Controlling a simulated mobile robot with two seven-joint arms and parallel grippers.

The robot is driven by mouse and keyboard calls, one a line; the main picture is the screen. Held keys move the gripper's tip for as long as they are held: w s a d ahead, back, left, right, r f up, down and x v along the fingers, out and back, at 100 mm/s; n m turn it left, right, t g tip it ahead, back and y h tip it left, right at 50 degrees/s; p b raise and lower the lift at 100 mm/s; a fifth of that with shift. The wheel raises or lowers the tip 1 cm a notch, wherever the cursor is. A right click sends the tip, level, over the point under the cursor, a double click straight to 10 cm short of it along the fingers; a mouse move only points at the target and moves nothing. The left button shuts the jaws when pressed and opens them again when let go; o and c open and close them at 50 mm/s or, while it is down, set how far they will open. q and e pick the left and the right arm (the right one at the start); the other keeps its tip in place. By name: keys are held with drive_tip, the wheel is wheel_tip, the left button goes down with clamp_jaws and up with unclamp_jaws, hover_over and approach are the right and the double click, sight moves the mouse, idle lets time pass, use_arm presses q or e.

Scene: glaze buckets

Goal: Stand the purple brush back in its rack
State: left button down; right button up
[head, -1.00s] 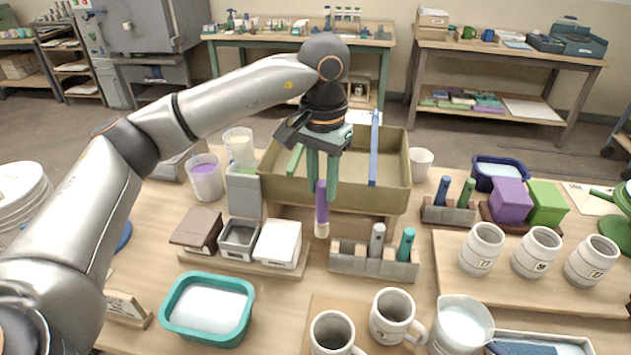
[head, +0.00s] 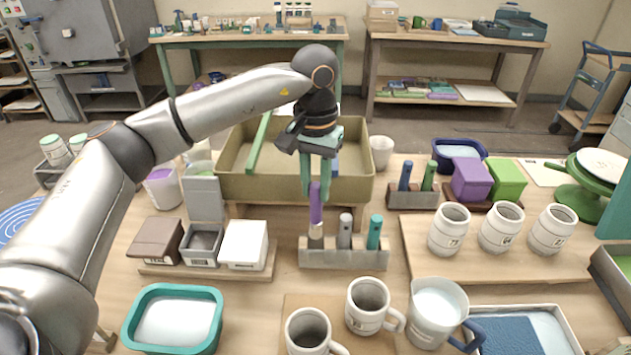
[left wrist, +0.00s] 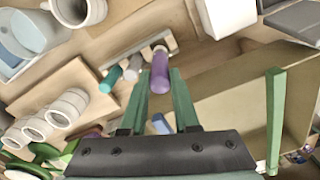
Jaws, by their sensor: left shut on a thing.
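The purple brush (head: 316,205) hangs upright, handle up, with its pale lower end at the left end of the grey brush rack (head: 345,259). I cannot tell whether that end is inside the slot or just above it. My left gripper (head: 314,190) is shut on the brush handle. In the left wrist view, the purple handle (left wrist: 160,75) lies between the green fingers, with the rack (left wrist: 128,88) beyond. A grey brush (head: 344,232) and a teal brush (head: 374,232) stand in the rack. My right gripper is not in view.
A large olive tray (head: 230,185) stands behind the rack. Lidded boxes (head: 243,245) stand to its left and mugs (head: 367,303) in front. A second rack (head: 412,199) with blue and green brushes stands behind right. White cups (head: 449,230) are at right.

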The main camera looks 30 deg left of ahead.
sight(316, 215)
use_arm(q)
drive_tip(key=shift+f, duration=0.7)
idle(0.6)
drive_tip(key=shift+f+b, duration=0.1)
drive_tip(key=shift+b, duration=0.2)
drive_tip(key=shift+f+b, duration=0.8)
drive_tip(key=shift+f, duration=0.45)
drive_tip(key=shift+f+b, duration=0.75)
drive_tip(key=shift+f, duration=0.35)
drive_tip(key=shift+f+b, duration=0.45)
drive_tip(key=shift+f, duration=0.25)
idle(0.4)
